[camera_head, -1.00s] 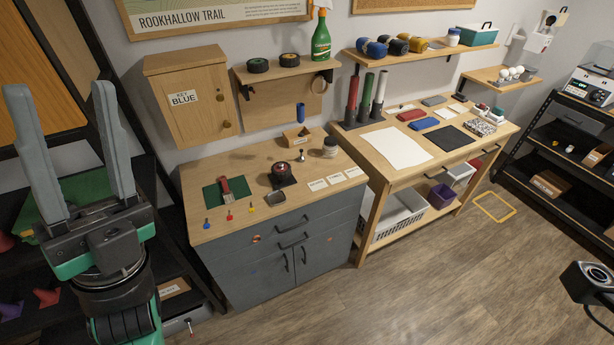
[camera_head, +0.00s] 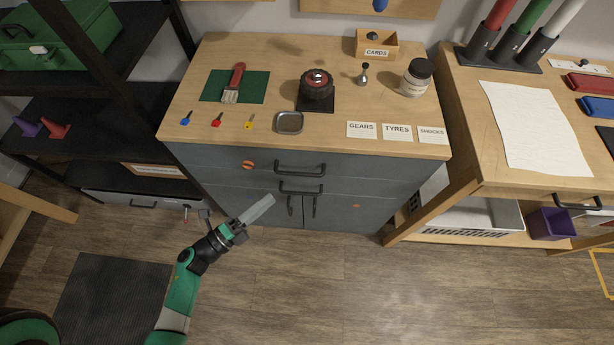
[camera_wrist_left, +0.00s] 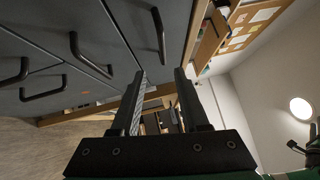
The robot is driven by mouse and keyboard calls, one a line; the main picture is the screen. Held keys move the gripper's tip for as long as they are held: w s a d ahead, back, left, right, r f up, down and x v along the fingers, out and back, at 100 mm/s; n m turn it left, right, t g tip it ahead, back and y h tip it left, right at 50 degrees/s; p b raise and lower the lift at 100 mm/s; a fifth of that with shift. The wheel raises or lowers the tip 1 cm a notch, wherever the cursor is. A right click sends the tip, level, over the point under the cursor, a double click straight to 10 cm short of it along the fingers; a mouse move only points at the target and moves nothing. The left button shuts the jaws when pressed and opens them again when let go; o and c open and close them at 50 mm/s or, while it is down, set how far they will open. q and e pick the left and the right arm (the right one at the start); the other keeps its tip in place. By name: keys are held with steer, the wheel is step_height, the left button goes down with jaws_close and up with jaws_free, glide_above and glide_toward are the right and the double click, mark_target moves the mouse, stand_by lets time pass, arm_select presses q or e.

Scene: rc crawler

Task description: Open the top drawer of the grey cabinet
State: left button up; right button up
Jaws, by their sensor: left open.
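The grey cabinet (camera_head: 225,165) has a wooden top. Its top drawer (camera_head: 360,172) looks shut and has a dark bar handle (camera_head: 300,170). A second bar handle (camera_head: 301,189) is just below, above two door handles. My left gripper (camera_head: 262,207) is in front of the cabinet, below and left of the top handle, apart from it. In the left wrist view, the open, empty fingers (camera_wrist_left: 160,76) reach along the cabinet front; what looks like the top handle (camera_wrist_left: 161,36) is beyond their tips. My right gripper is not in view.
On the cabinet top are a brush (camera_head: 233,85), a metal tray (camera_head: 289,123), a jar (camera_head: 416,78) and several labels. A dark shelf (camera_head: 100,120) stands left. A workbench (camera_head: 470,110) stands right. The floor (camera_head: 380,290) in front is clear.

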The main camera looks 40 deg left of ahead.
mark_target(301, 173)
arm_select(q)
steer(key=w, duration=0.4)
steer(key=w+r, duration=0.1)
steer(key=w, duration=0.3)
steer(key=w+d+r+b, duration=0.1)
steer(key=w, duration=0.3)
steer(key=shift+w+d, duration=0.1)
steer(key=shift+c, duration=0.2)
jaws_close()
stand_by(0.9)
